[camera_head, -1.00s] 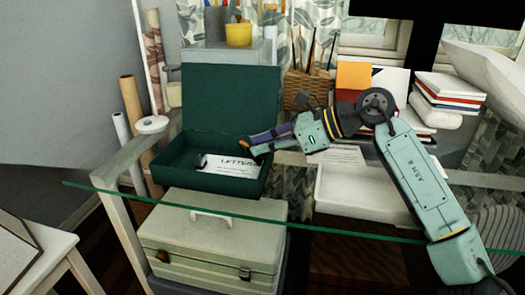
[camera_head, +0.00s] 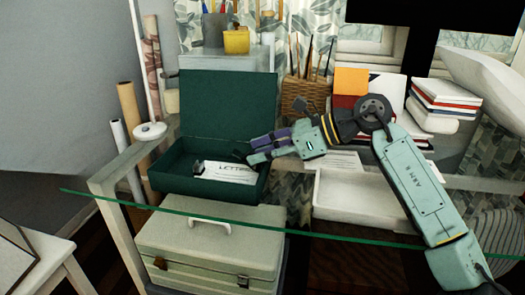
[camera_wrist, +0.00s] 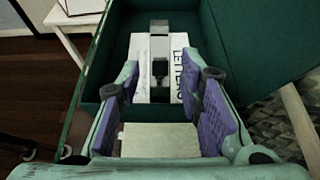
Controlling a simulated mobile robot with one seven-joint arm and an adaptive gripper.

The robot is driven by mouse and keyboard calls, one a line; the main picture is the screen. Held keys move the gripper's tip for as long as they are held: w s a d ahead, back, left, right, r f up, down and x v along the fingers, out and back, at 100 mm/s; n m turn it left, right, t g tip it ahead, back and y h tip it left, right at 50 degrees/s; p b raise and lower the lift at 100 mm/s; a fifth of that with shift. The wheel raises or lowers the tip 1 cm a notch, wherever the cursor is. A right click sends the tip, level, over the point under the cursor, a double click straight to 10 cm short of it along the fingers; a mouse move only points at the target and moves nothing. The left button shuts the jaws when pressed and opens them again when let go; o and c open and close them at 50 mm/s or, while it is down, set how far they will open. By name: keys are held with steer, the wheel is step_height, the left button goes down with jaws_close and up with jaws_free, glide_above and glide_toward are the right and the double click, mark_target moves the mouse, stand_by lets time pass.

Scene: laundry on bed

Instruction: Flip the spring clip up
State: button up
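The spring clip (camera_wrist: 160,68) is a dark and grey metal piece on a white stack marked "LETTERS" (camera_wrist: 184,82). The stack lies inside an open dark green box (camera_head: 160,186). In the head view the clip (camera_head: 198,166) sits at the stack's left end, small and dark. My gripper (camera_head: 255,153) is at the box's right side, pointing left and down towards the stack. In the wrist view my gripper (camera_wrist: 166,85) is open, its purple-padded fingers wide apart. The clip shows between and beyond the fingertips, with no clear contact. Its exact lever angle is hard to tell.
The box's raised lid (camera_head: 228,108) stands behind the stack. A glass shelf edge (camera_head: 300,233) runs in front, above a cream toolbox (camera_head: 205,245). A white tray (camera_head: 350,195) lies right of the box, and a wicker basket (camera_head: 304,95) stands behind.

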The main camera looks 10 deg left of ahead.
steer(key=v, duration=1.2)
steer(key=shift+s, duration=0.1)
